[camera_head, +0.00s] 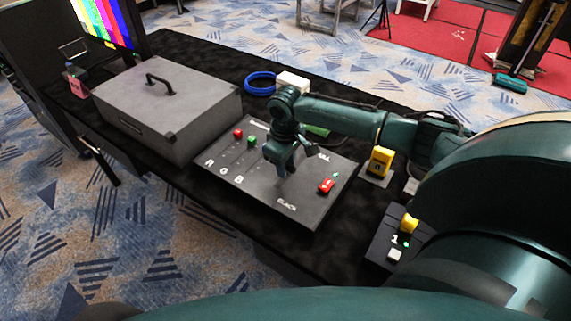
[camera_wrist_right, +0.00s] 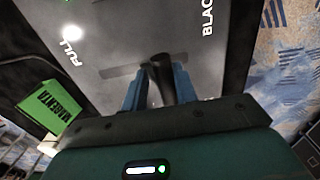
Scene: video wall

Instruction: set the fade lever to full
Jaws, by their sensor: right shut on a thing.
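The control panel (camera_head: 245,190) lies on the black table, with R, G and B sliders, a FULL label and a BLACK label. My right gripper (camera_head: 284,168) reaches down onto the panel's middle in the head view. In the right wrist view its two blue fingers (camera_wrist_right: 158,90) are shut on the dark fade lever (camera_wrist_right: 160,70). BLACK is printed to the right. In the head view the gripper hides the lever. My left gripper is not in view.
A grey case (camera_head: 168,105) stands left of the panel. A red switch (camera_head: 326,185) sits at its right. A yellow block (camera_head: 380,160) and a small button box (camera_head: 380,240) are farther right. A blue ring (camera_head: 260,83) and a green MAGENTA block (camera_wrist_right: 52,105) are nearby.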

